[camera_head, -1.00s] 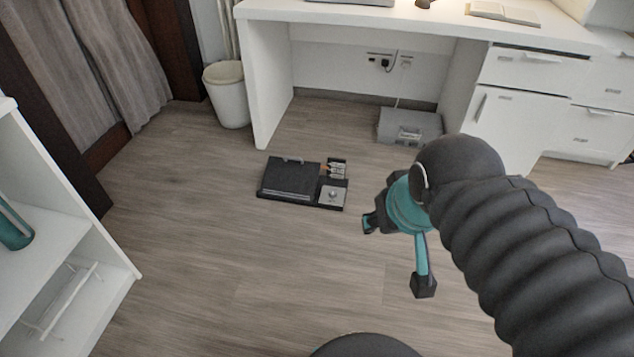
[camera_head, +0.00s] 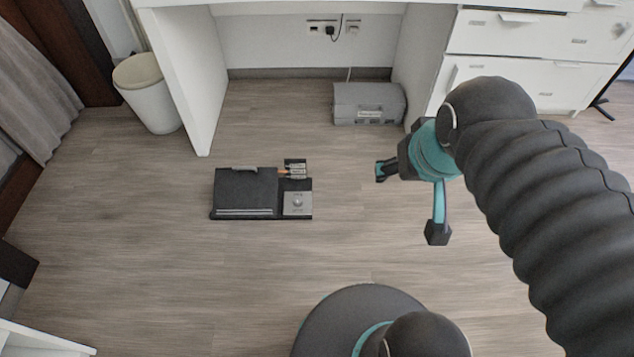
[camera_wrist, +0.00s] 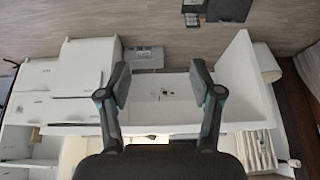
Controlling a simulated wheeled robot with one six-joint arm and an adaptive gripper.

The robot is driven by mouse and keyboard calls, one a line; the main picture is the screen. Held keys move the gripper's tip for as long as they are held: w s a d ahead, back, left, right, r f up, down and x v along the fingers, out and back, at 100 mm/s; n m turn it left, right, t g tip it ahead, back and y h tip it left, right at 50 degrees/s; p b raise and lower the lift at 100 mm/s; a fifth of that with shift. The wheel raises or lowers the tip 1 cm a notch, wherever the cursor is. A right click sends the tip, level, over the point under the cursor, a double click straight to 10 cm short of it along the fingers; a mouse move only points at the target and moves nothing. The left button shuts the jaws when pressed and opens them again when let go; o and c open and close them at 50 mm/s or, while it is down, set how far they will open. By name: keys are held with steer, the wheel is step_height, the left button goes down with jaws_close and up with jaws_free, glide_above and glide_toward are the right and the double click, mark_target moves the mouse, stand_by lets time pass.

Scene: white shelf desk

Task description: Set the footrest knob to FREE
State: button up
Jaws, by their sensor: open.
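The black footrest (camera_head: 246,190) lies on the wooden floor in front of the desk's knee space. A grey plate with a round knob (camera_head: 297,203) is set at its right side; the knob's setting is too small to read. Small labelled parts (camera_head: 296,171) with an orange bit sit behind the plate. My gripper (camera_head: 408,202) is open and empty, above the floor to the right of the footrest and apart from it. In the wrist view my gripper's fingers (camera_wrist: 160,86) are spread, and part of the footrest (camera_wrist: 229,9) shows at the top edge.
The white desk panel (camera_head: 180,75) stands behind the footrest, with a bin (camera_head: 147,95) to its left. A grey box (camera_head: 368,104) sits on the floor under the desk. White drawers (camera_head: 530,60) stand at the right. The floor around the footrest is clear.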

steer(key=w+a+f+m+g, duration=0.1)
steer(key=w+m, duration=0.1)
steer(key=w, duration=0.6)
steer(key=w+a+f+m, duration=0.1)
steer(key=w+a+m, duration=0.1)
steer(key=w, duration=0.5)
steer(key=m+g+b, duration=0.2)
steer(key=m+g, duration=0.2)
steer(key=m, duration=0.8)
glide_above(298, 199)
step_height(298, 199, down, 47)
step_height(298, 199, down, 13)
steer(key=shift+d+f+b, duration=0.1)
steer(key=shift+f+b, duration=0.1)
steer(key=shift+b, duration=0.1)
steer(key=shift+s, duration=0.1)
steer(key=c, duration=1.1)
